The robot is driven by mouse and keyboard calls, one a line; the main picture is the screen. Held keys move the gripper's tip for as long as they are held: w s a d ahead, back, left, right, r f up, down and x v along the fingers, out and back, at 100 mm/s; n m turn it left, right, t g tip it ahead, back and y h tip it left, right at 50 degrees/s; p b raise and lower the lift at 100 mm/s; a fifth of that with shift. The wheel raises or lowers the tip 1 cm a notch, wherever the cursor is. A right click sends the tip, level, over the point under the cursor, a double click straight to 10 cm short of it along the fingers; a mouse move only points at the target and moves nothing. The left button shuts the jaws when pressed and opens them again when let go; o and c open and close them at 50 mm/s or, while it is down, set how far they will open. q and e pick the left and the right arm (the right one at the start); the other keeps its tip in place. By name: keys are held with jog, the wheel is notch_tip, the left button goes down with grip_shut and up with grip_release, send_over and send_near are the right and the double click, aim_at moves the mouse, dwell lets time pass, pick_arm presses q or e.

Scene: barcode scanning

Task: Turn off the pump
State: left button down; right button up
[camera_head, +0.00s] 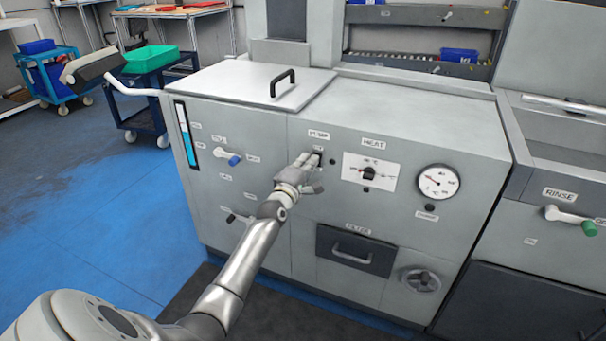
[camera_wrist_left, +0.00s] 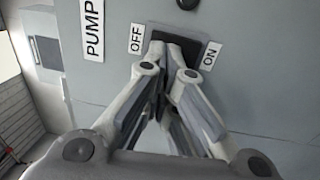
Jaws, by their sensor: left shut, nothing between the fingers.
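The pump switch is a small dark switch (camera_wrist_left: 182,42) on the grey machine front. It sits between an OFF label (camera_wrist_left: 137,38) and an ON label (camera_wrist_left: 210,56), beside the PUMP label (camera_wrist_left: 93,28), which also shows in the head view (camera_head: 319,135). My left gripper (camera_head: 314,160) is shut and empty, with its fingertips at the switch. In the left wrist view the fingertips (camera_wrist_left: 168,52) cover the OFF side and part of the middle of the switch. I cannot tell whether they touch it or which way it is set. My right gripper is not in view.
Right of the switch are the HEAT dial (camera_head: 369,173) and a round gauge (camera_head: 438,182). Below are the FILTER drawer (camera_head: 356,250) and a handwheel (camera_head: 420,280). A blue-tipped lever (camera_head: 229,158) is at left. A lid handle (camera_head: 283,82) stands up on top.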

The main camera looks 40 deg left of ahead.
pick_arm(q)
jog(key=d+v, duration=0.1)
jog(key=v, duration=1)
jog(key=shift+s+d+r, duration=0.2)
jog(key=shift+d+r, duration=0.15)
jog(key=shift+d, duration=0.05)
